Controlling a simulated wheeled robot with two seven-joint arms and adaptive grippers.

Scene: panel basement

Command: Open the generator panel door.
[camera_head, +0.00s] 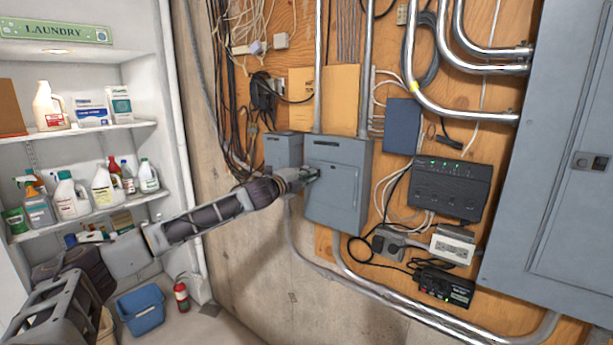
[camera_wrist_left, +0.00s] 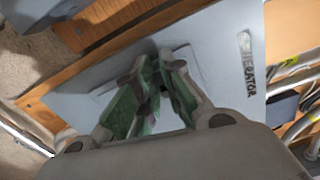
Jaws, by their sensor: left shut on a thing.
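The generator panel (camera_head: 335,208) is a small grey box on the wooden board, in the middle of the head view. Its door looks closed. In the left wrist view the door face (camera_wrist_left: 215,75) fills much of the picture, with a partly hidden label ending in "ERATOR". My left gripper (camera_head: 311,175) is at the left part of the door front. In the wrist view its green-padded fingers (camera_wrist_left: 160,78) are closed together on a small part of the door. The fingers hide what that part is. My right gripper is not in view.
A large grey panel (camera_head: 560,160) stands at the right. A smaller grey box (camera_head: 283,150) sits just left of the generator panel. Conduits and loose cables run around it. Shelves with bottles (camera_head: 85,128), a blue bin (camera_head: 141,310) and a fire extinguisher (camera_head: 181,295) are at the left.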

